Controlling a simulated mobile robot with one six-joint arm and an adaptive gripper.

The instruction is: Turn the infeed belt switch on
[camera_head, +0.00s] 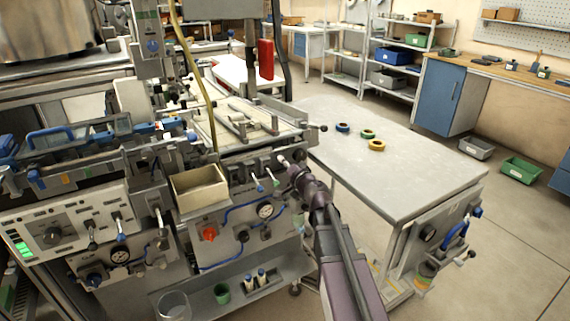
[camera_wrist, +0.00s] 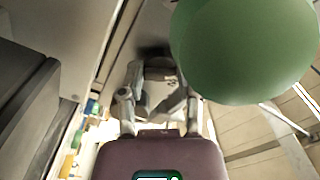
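I cannot tell which control is the infeed belt switch, as no label is readable. The machine's front carries a red rotary knob (camera_head: 209,233) on a grey plate and small toggle levers (camera_head: 259,187) on the panel above the gauge. My gripper (camera_head: 286,163) is at the front right of the machine, close to the right end of that panel. In the wrist view, my gripper's fingers (camera_wrist: 160,92) point at a grey surface. Whether they are apart or closed is unclear, and I see nothing held. A large green rounded shape (camera_wrist: 245,45) hides the upper right of that view.
An open beige box (camera_head: 200,188) sticks out left of the levers. A pressure gauge (camera_head: 265,210) and blue hoses sit below. A grey table (camera_head: 410,175) with several tape reels (camera_head: 368,134) stands right of my arm.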

